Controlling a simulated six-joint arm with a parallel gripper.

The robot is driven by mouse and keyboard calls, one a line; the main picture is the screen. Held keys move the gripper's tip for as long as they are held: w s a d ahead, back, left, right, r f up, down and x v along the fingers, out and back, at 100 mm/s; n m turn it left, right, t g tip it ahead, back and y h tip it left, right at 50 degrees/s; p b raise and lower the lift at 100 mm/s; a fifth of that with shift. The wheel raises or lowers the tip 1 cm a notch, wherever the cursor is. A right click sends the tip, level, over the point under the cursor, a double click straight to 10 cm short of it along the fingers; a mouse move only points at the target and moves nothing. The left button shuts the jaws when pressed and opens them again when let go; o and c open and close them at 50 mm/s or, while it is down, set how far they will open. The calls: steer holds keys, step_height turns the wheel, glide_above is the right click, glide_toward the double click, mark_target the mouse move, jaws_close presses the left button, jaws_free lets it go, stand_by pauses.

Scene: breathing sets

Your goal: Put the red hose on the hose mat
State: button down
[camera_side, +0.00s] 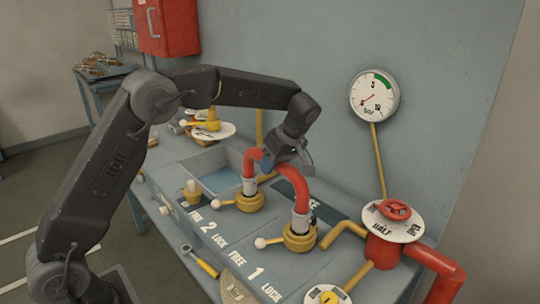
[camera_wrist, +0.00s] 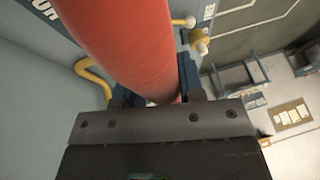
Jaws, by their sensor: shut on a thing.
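The red hose (camera_side: 296,182) is an arch with grey end cuffs above the bench. Its left cuff stands at a yellow coupling (camera_side: 249,202) marked 2, its right cuff at another yellow coupling (camera_side: 299,239) marked 1. I cannot tell how deep the cuffs sit. Each coupling has a white-knobbed lever pointing left. My gripper (camera_side: 289,157) is shut on the hose near the top of the arch; in the wrist view the hose (camera_wrist: 125,40) passes between the blue fingers. The dark hose mat (camera_side: 324,212) lies behind the right coupling, partly hidden by the hose.
A pressure gauge (camera_side: 375,95) hangs on the wall. A red valve (camera_side: 393,211) with a handwheel and round dial stands at the right, with yellow pipes beside it. A blue-bottomed tray (camera_side: 216,176) lies left of the hose. A hammer-like yellow tool (camera_side: 200,262) lies near the front edge.

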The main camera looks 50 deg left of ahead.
steer(key=shift+f, duration=0.7)
steer(key=shift+f, duration=0.4)
steer(key=c, duration=0.7)
jaws_free()
steer(key=shift+c, duration=0.2)
steer(key=shift+d+r, duration=0.1)
steer(key=shift+r, duration=0.35)
steer(key=v, duration=1.3)
steer(key=shift+d, duration=0.35)
